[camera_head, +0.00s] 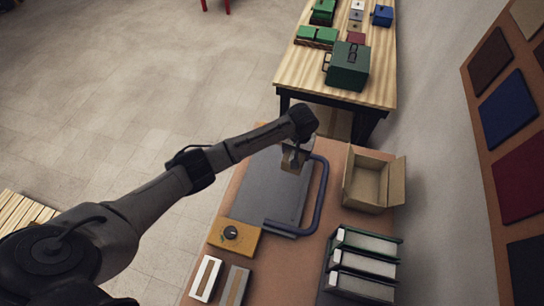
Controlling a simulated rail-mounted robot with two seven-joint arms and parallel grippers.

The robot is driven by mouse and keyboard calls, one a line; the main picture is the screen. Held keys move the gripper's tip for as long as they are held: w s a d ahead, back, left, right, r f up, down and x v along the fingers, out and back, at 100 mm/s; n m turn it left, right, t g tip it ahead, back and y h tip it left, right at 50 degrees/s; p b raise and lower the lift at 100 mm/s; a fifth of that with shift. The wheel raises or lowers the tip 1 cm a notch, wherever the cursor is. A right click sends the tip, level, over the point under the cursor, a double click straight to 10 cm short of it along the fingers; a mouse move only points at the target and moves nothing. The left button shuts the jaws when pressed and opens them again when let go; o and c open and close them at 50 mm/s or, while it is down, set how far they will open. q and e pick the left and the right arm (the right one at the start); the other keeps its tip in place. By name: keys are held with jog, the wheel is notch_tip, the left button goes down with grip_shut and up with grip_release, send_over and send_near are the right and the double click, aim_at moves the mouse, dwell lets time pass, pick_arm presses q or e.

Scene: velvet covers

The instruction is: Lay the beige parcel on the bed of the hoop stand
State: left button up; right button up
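The hoop stand has a flat grey bed (262,187), a dark blue hoop (322,190) along its right side, and a yellow block with a black knob at its front left. My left arm reaches in from the left, and my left gripper (296,158) points down above the far right part of the bed, near the hoop's upper end. A small beige parcel (291,164) shows between its fingers, partly hidden by them. I cannot tell whether the parcel touches the bed. My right gripper is out of view.
An open cardboard box (367,184) stands right of the hoop. Green-and-white binders (365,264) stand at front right, and white and grey blocks (206,278) at front left. A wooden table (305,68) with a green case (348,66) is behind. Velvet panels line the right wall.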

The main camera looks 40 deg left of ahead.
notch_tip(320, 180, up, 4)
jog(key=p, duration=0.3)
pick_arm(q)
jog(key=shift+n, duration=0.5)
jog(key=s+a+f+b, duration=0.1)
jog(key=s+f+b, duration=0.1)
jog(key=f, duration=0.3)
jog(key=s+a+f+b, duration=0.2)
jog(key=f, duration=0.2)
jog(key=s+a+f+b, duration=0.1)
jog(key=s+a+f, duration=0.1)
jog(key=f, duration=0.3)
jog(key=shift+s+a+f+b, duration=0.25)
jog(key=shift+s+f+b, duration=0.05)
jog(key=shift+s+b, duration=0.1)
jog(key=shift+f+b, duration=0.7)
jog(key=shift+f, duration=0.95)
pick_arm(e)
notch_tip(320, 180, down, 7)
pick_arm(q)
jog(key=o, duration=1.2)
jog(key=shift+o, duration=0.2)
notch_tip(320, 180, up, 14)
jog(key=p, duration=0.1)
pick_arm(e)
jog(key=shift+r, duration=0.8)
